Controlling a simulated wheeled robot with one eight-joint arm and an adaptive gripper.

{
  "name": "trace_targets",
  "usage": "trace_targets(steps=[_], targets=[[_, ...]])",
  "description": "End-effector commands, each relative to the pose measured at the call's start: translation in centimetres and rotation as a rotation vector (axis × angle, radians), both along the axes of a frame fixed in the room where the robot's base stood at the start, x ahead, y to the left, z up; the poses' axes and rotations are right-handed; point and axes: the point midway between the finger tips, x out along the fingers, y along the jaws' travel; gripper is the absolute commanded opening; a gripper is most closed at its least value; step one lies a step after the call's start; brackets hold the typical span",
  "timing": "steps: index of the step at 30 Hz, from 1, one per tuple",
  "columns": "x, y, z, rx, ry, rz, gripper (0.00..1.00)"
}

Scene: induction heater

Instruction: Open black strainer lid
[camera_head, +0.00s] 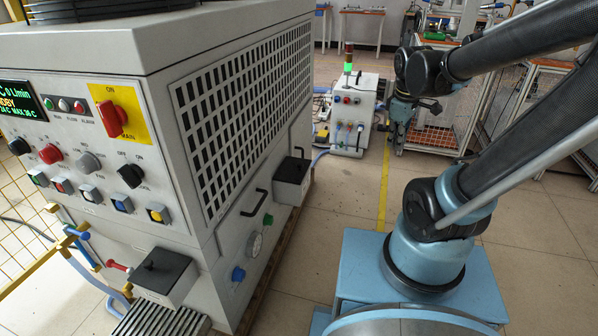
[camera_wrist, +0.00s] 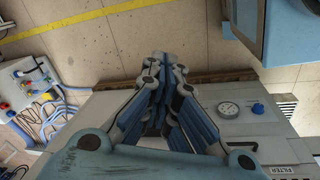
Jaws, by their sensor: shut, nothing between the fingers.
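Two grey boxes with black lids are on the big grey machine in the head view, and I cannot tell which is the strainer. One black lid (camera_head: 292,170) is on the machine's right side, flat and closed, with a small knob on top. The other black lid (camera_head: 161,271) is at the lower front, also closed. My gripper (camera_wrist: 166,62) is shut and empty in the wrist view, its dark blue fingers together beside the machine's side panel. In the head view my gripper (camera_head: 401,118) hangs right of the machine, partly hard to make out. Neither black lid is clearly visible in the wrist view.
A gauge (camera_head: 254,245), a blue knob (camera_head: 238,273) and a black handle (camera_head: 253,203) stick out from the machine's side. A white unit (camera_head: 350,118) with blue hoses stands behind. The tiled floor (camera_head: 345,205) between machine and base is free.

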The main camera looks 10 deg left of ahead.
Motion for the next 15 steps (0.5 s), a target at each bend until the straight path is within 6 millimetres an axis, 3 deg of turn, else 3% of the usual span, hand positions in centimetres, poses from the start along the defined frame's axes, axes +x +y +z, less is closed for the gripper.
trace_targets(steps=[8,15], targets=[[4.9,6.0,-0.5,-0.083,0.018,0.449,0.00],[8.1,12.1,-2.2,-0.154,0.033,0.838,0.00]])
